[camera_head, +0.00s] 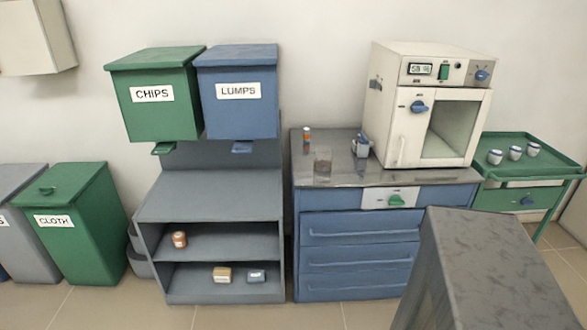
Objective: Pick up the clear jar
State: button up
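The clear jar (322,166) stands on the grey top of the blue drawer cabinet, near its front edge and left of the middle. It is see-through and faint against the grey surface. Nothing touches it that I can see. My gripper is not in view.
The blue drawer cabinet (359,255) has a green knob. A mottled grey-topped block (490,255) fills the lower right foreground. Floor shows left of it.

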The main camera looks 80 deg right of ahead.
aim_at(323, 159)
jog(key=u, duration=0.85)
jog(key=k, duration=2.05)
jog(key=z, duration=0.85)
